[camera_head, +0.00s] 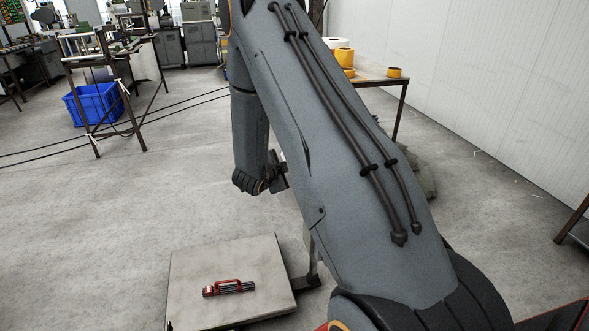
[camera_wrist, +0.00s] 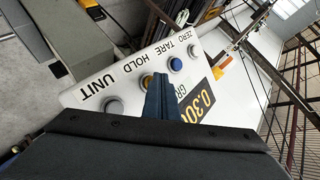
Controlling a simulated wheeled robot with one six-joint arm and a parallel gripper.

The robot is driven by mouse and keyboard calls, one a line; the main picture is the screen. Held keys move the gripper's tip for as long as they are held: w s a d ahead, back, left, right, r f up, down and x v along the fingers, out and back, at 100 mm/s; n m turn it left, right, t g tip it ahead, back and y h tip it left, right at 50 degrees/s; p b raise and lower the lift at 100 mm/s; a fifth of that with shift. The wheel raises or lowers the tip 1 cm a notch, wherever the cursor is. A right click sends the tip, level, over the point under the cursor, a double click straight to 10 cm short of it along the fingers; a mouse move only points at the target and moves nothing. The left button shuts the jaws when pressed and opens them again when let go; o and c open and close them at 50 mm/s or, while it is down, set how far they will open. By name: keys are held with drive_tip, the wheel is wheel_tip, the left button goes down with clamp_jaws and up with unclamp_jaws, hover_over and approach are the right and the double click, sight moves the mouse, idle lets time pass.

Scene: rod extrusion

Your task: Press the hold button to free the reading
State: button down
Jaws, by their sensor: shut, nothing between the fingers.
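In the wrist view, a white instrument panel (camera_wrist: 131,77) carries the labels ZERO, TARE, HOLD and UNIT, which look turned around. A yellow button (camera_wrist: 147,80) sits by the HOLD label, a blue button (camera_wrist: 175,64) by TARE and a grey button (camera_wrist: 113,107) by UNIT. A dark display (camera_wrist: 203,97) shows yellow digits that look like 0.300, partly cut off. My gripper (camera_wrist: 160,78) is shut and empty, its tips just beside the yellow button and overlapping its edge in the view. I cannot tell whether they touch. My arm hides the panel in the head view.
A flat weighing platform (camera_head: 204,263) on the floor bears a red and black tool (camera_head: 229,288). A table (camera_head: 385,80) with yellow rolls stands behind my arm. A blue crate (camera_head: 93,104) is at the left. Open floor lies left of the platform.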

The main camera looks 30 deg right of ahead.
drive_tip(key=shift+w+a+r, duration=0.15)
drive_tip(key=shift+a+r, duration=0.15)
drive_tip(key=shift+a, duration=0.3)
drive_tip(key=shift+w+a+r+p, duration=0.25)
drive_tip(key=shift+a+r, duration=0.1)
drive_tip(key=shift+a, duration=0.35)
drive_tip(key=shift+w+a+r+p, duration=0.2)
drive_tip(key=shift+a+r, duration=0.15)
drive_tip(key=shift+a, duration=0.4)
drive_tip(key=shift+w+a+r+p, duration=0.25)
drive_tip(key=shift+a+r, duration=0.1)
drive_tip(key=shift+a, duration=0.35)
drive_tip(key=shift+s, duration=0.1)
drive_tip(key=s+a+r+n+y, duration=0.3)
drive_tip(key=s+a+n+y, duration=0.15)
drive_tip(key=a+n, duration=0.3)
drive_tip(key=s+a+r+n+y, duration=0.35)
drive_tip(key=a+n+y, duration=0.2)
drive_tip(key=a, duration=0.35)
drive_tip(key=s+a+r+n+g, duration=0.1)
drive_tip(key=s+n+g, duration=0.5)
drive_tip(key=s, duration=1.8)
drive_tip(key=r+n, duration=0.1)
drive_tip(key=n, duration=0.2)
drive_tip(key=shift+a+r+y, duration=0.2)
drive_tip(key=shift+a+y, duration=0.1)
drive_tip(key=shift+a, duration=0.05)
